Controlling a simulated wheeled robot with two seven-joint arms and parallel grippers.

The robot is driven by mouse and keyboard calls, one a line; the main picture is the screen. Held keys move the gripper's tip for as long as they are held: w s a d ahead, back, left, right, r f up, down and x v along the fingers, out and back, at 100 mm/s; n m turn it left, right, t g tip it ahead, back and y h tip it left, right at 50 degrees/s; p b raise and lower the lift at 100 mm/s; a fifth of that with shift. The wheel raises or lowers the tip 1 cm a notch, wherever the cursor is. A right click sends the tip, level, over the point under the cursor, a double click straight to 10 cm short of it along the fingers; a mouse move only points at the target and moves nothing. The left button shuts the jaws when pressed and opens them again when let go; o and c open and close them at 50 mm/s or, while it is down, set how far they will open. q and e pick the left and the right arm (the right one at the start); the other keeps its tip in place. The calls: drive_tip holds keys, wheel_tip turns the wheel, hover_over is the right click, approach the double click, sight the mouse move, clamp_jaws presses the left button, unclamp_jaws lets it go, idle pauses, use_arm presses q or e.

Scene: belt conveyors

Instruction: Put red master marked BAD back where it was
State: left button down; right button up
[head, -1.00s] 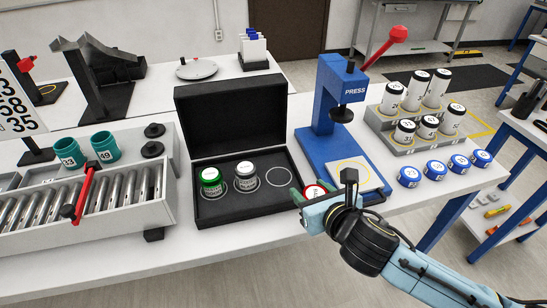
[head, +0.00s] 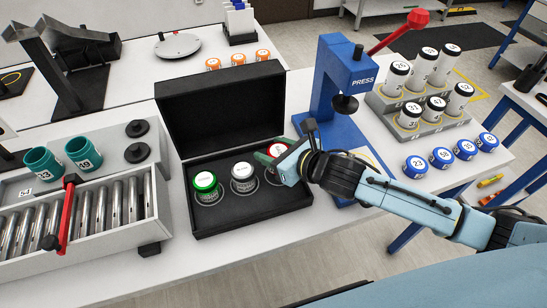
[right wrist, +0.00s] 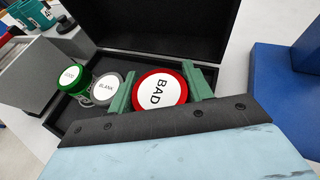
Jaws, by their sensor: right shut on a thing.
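The red master (right wrist: 160,91), with BAD on its white lid, is between the green fingers of my right gripper (right wrist: 161,88) in the right wrist view. In the head view my right gripper (head: 274,158) is shut on the red master (head: 278,149) over the right part of the open black case (head: 250,223), where a ring mark showed earlier. I cannot tell whether the master touches the case floor. A green master (head: 205,182) and a grey master marked BLANK (head: 242,171) stand in the case, left of the red one. My left gripper is not in view.
The case lid (head: 220,105) stands open behind. The blue press (head: 338,85) stands to the right, near a rack of white cylinders (head: 428,85) and several blue-capped jars (head: 440,158). A roller tray (head: 100,210) stands to the left.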

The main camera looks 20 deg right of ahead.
drive_tip(key=shift+f, duration=1.3)
drive_tip(key=shift+f, duration=0.15)
drive_tip(key=o, duration=1)
drive_tip(key=shift+s+d+r, duration=0.1)
drive_tip(key=shift+s+r, duration=0.1)
drive_tip(key=v, duration=1.1)
drive_tip(key=shift+s+r, duration=0.1)
drive_tip(key=shift+s, duration=0.1)
